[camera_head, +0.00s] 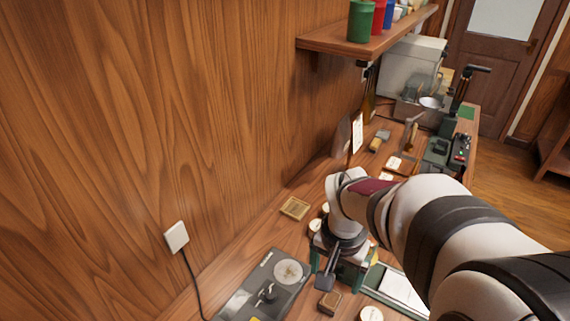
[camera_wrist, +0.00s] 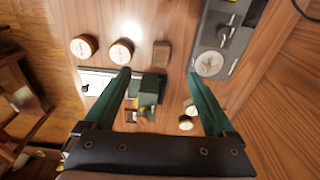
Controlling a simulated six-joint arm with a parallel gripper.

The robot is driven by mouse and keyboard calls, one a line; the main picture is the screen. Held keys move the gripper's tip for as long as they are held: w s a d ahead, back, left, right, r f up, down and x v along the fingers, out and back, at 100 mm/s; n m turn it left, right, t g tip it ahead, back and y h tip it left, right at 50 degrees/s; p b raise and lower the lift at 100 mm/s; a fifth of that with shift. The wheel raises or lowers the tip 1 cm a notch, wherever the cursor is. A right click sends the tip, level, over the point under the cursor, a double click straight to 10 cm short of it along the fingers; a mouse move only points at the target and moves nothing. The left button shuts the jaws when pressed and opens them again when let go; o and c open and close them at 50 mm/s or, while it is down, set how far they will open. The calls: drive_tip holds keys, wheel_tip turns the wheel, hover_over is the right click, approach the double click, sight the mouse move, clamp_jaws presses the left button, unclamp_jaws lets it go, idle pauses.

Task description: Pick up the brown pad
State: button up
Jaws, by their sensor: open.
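The brown pad is a small, square, dark brown block (camera_head: 329,302) lying on the workbench in front of my gripper in the head view. In the wrist view the brown pad (camera_wrist: 162,53) lies just beyond the fingertips, roughly centred between them. My gripper (camera_wrist: 159,76) is open, its two green fingers apart, with nothing held. In the head view my gripper (camera_head: 338,273) is above the bench, partly covered by my own wrist. The pad is apart from both fingers.
A green block (camera_wrist: 150,88) shows between the fingers in the wrist view. Round cakes (camera_wrist: 121,51) lie left of the pad, and a grey plate device with a round disc (camera_wrist: 209,64) lies right. A tan square tray (camera_head: 295,208) sits by the wall. A shelf (camera_head: 345,38) overhangs the bench.

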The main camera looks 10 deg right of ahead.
sight(332, 298)
drive_tip(key=w+d+f, duration=0.1)
drive_tip(key=f, duration=0.4)
drive_tip(key=w+f, duration=0.1)
drive_tip(key=f, duration=0.5)
drive_tip(key=w+d+f, duration=0.1)
drive_tip(key=f, duration=0.5)
drive_tip(key=shift+w+d, duration=0.25)
drive_tip(key=shift+d, duration=0.05)
drive_tip(key=c, duration=1.4)
